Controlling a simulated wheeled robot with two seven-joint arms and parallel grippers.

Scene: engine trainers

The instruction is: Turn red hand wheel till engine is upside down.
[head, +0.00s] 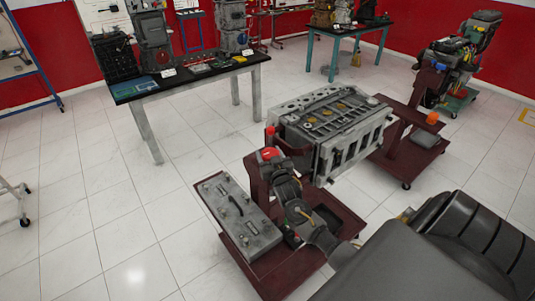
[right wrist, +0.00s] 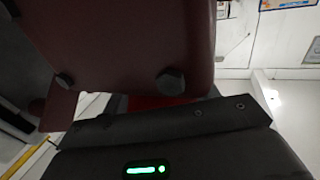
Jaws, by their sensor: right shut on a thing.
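The grey engine (head: 330,117) is held on a dark red stand (head: 338,208). Its broad face with several brownish round spots points upward and looks slightly tilted. The red hand wheel (head: 268,154) is at the near left end of the stand, partly covered by my right gripper (head: 277,169). The gripper is shut on the wheel. In the right wrist view, a bit of red (right wrist: 150,102) shows between the dark gripper body and a dark red plate (right wrist: 130,45) with bolts; the fingertips are hidden there. My left gripper is not in view.
A grey case (head: 237,219) lies on the stand's base, left of my right arm. A black-topped table (head: 190,80) with parts stands at the back left. Another engine on a red stand (head: 455,65) is at the back right.

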